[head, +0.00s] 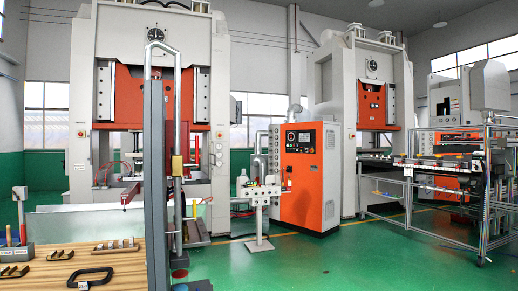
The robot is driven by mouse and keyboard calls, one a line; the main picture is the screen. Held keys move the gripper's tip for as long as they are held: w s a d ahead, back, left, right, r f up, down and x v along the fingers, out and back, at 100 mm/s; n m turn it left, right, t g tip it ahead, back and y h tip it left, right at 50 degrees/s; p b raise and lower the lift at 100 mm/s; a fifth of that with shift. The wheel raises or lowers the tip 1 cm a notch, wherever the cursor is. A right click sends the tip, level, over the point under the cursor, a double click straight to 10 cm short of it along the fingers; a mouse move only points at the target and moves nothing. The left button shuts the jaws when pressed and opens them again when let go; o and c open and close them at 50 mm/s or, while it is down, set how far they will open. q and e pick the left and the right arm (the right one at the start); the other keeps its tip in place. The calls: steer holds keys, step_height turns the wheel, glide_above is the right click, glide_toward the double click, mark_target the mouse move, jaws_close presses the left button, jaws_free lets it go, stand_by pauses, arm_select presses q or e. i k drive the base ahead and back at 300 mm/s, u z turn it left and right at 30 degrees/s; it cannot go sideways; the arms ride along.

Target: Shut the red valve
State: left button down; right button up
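A tall grey post (155,180) stands close in front of me at the left of centre. A thin pipe (178,95) arches over its top and runs down its right side to a brass-coloured fitting (177,166). Low on the same pipe is a small round red part (180,273), which may be the red valve. It is too small to tell whether it is open or shut. Neither of my grippers is in view.
A wooden worktop (110,268) at the lower left holds a black clamp-like frame (90,277), small racks and a red-handled tool (22,232). Large presses, an orange cabinet (300,175) and a metal-framed table (440,170) stand behind. Green floor (350,260) is clear at right.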

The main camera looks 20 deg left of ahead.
mark_target(196, 164)
steer(key=z, duration=0.2)
steer(key=i, duration=1.1)
steer(key=u, duration=0.4)
